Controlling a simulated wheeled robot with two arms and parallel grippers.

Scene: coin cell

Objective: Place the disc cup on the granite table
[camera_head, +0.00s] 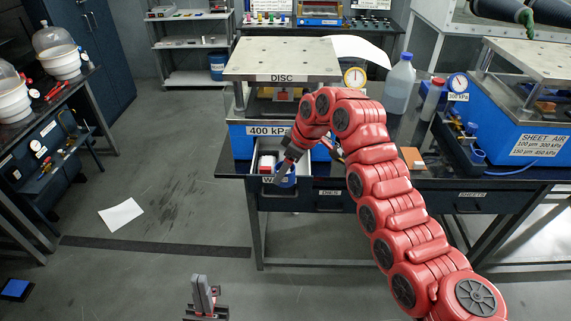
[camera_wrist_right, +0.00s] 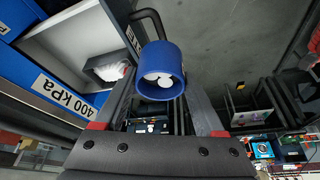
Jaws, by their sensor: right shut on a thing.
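The disc cup is a small blue cup (camera_head: 286,181) with white discs inside (camera_wrist_right: 158,78). My right gripper (camera_head: 288,168) is shut on the cup, which sits between its fingers in the right wrist view. In the head view it holds the cup by the open white drawer under the DISC press. The dark table (camera_head: 408,128) carries the press; I cannot tell whether its top is granite. My left gripper (camera_head: 206,292) points up at the bottom, away from the table; its finger gap is unclear.
The open drawer (camera_head: 308,172) holds a red and white item (camera_head: 266,163). The floor left of the table is mostly clear.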

